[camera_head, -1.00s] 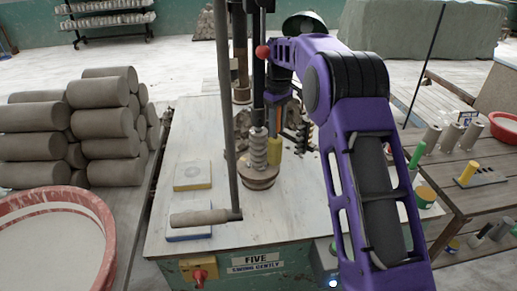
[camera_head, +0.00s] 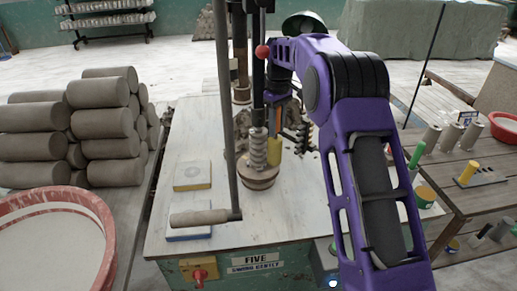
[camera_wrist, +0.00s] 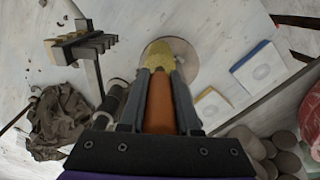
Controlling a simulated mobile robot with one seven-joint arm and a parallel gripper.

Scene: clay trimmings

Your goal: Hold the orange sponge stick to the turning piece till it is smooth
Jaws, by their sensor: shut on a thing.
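The turning piece (camera_head: 258,150) is a grey, ridged upright column on a round brown wheel head (camera_head: 258,182) at the middle of the bench. My gripper (camera_head: 281,112) is just right of it, pointing down, and shut on the orange sponge stick. The stick's yellow sponge end (camera_head: 274,148) is at the piece's right side and seems to touch it. In the wrist view the orange handle (camera_wrist: 160,105) sits between my fingers (camera_wrist: 160,88). The yellow sponge (camera_wrist: 159,55) lies over the pale disc (camera_wrist: 185,62) there, and the piece is hidden behind it.
Two pads, yellow-edged (camera_head: 192,176) and blue-edged (camera_head: 188,236), lie on the bench. A dark toothed rack (camera_wrist: 82,48) and brown trimmings (camera_wrist: 65,130) are near my gripper.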

